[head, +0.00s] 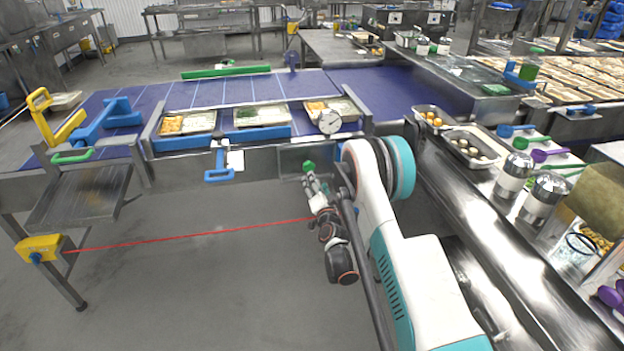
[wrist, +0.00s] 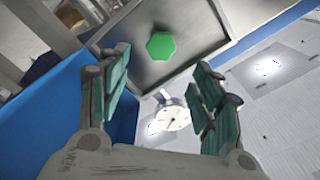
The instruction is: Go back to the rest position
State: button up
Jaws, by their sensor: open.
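My gripper (wrist: 158,88) is open and empty in the wrist view, with its two dark green-padded fingers wide apart. A green knob (wrist: 161,45) on a grey metal panel shows ahead between the fingers, apart from them. A round white dial (wrist: 176,118) also shows between the fingers. In the head view, my white and turquoise arm reaches forward in the middle, and my gripper (head: 313,184) is small, near the green knob (head: 309,166) below the conveyor's front edge. Any contact there is too small to tell.
Food trays (head: 262,116) stand along the front of the blue conveyor (head: 230,88). The dial (head: 329,121) is at its right end. A steel counter (head: 470,210) with pans and shakers runs along the right. A red line (head: 190,237) crosses above open floor at left.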

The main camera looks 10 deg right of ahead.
jog(key=s+a+r+n+g+y, duration=0.1)
jog(key=a+r+n, duration=0.1)
jog(key=r, duration=0.6)
jog(key=s+a+r+n+g+y, duration=0.1)
jog(key=r+n, duration=0.1)
jog(key=r, duration=0.6)
jog(key=s+a+r+n+g, duration=0.1)
jog(key=s+r+n+g, duration=0.15)
jog(key=s+r, duration=0.8)
jog(key=s+d+n+g+h, duration=0.1)
jog(key=s+d+g, duration=0.1)
jog(key=s, duration=1.6)
jog(key=s+d+f+n+g+h, duration=0.1)
jog(key=s+g, duration=0.3)
jog(key=s, duration=1.4)
jog(key=shift+s+d+f+n, duration=0.2)
jog(key=shift+s+d+n, duration=0.2)
jog(key=shift+n, duration=0.35)
jog(key=shift+g, duration=0.25)
jog(key=shift+c, duration=0.3)
